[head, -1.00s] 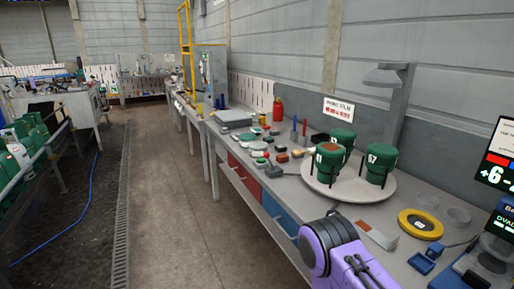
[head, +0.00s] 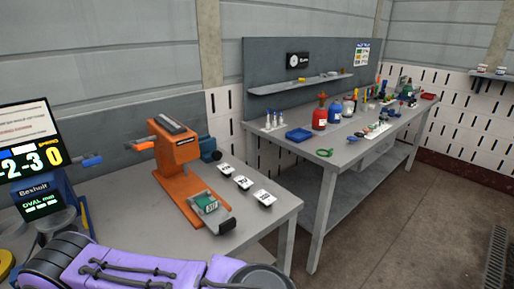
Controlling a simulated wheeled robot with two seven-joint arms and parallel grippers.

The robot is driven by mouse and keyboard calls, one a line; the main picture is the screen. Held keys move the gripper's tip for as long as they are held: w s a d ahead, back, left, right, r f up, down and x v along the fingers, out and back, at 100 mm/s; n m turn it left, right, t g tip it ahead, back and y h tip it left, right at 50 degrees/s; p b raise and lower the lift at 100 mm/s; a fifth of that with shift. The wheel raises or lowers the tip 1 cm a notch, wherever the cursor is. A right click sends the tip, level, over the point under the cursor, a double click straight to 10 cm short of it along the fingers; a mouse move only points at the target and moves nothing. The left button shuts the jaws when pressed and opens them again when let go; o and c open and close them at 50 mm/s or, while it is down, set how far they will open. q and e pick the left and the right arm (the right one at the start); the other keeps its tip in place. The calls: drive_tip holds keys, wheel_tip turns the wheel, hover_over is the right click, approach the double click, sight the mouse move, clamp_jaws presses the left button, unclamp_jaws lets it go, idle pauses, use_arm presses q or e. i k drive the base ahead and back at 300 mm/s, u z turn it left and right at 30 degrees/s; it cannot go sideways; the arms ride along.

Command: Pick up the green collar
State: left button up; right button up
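A thin green ring (head: 325,153) lies flat near the front edge of the far workbench; it may be the green collar, but I cannot tell for sure. A small green block with a light label (head: 206,203) sits on the base of an orange bench machine (head: 178,160) on the nearer table. A purple arm link of mine crosses the bottom left of the head view. Neither gripper's fingers show, so I cannot see whether they hold anything.
Three white labelled tags (head: 242,183) lie right of the orange machine. A display screen (head: 32,155) stands at left. The far workbench (head: 300,165) carries a blue tray (head: 299,134), a red bottle (head: 320,115) and several small items. Open floor lies at right.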

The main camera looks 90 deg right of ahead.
sight(330, 152)
drive_tip(key=z, duration=2.85)
